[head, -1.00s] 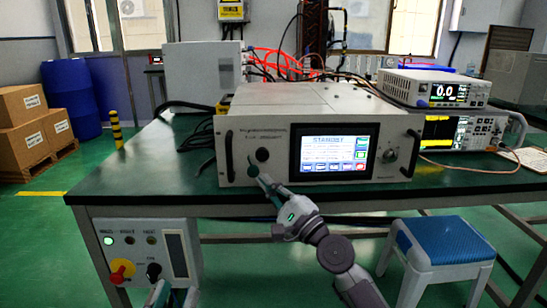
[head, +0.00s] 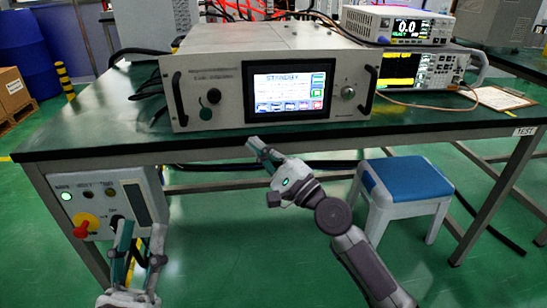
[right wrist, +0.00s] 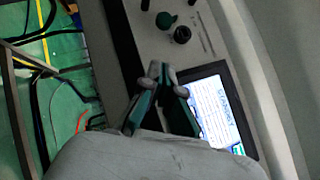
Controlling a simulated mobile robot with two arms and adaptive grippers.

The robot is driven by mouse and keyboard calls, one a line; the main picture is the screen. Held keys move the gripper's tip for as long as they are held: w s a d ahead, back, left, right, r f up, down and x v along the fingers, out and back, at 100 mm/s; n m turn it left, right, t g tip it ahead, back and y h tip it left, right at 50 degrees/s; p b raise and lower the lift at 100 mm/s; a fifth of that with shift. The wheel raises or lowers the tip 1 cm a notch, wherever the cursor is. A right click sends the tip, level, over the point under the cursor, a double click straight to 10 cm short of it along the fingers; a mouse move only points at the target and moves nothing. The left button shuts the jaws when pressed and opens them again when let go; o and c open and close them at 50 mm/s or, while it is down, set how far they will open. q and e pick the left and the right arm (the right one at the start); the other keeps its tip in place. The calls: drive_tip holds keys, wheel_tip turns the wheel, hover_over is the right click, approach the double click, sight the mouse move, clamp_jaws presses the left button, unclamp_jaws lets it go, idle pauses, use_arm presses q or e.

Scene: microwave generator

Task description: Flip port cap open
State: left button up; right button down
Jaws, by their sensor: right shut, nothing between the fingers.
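The grey generator (head: 225,75) stands on the green table with its screen lit. At its front panel's lower left is the small green port cap (head: 205,113), beside a black knob (head: 213,96). The cap also shows in the right wrist view (right wrist: 166,20); I cannot tell whether it is open or closed. My right gripper (head: 252,143) is shut and empty, in front of the table edge, below and right of the cap and apart from it. Its fingertips also show in the right wrist view (right wrist: 161,70). My left gripper (head: 140,228) is open and empty at the lower left.
A control box (head: 100,200) with a red and yellow switch hangs under the table near my left gripper. A blue-topped stool (head: 410,178) stands at the right. Instruments (head: 400,25) and a clipboard (head: 498,97) are on the table's right side.

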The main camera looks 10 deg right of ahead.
use_arm(q)
drive_tip(key=shift+s+r+t+h, duration=0.4)
drive_tip(key=shift+s+r+t, duration=0.2)
drive_tip(key=shift+s+r, duration=0.1)
use_arm(e)
drive_tip(key=shift+v, duration=2)
drive_tip(key=shift+d+r, duration=0.1)
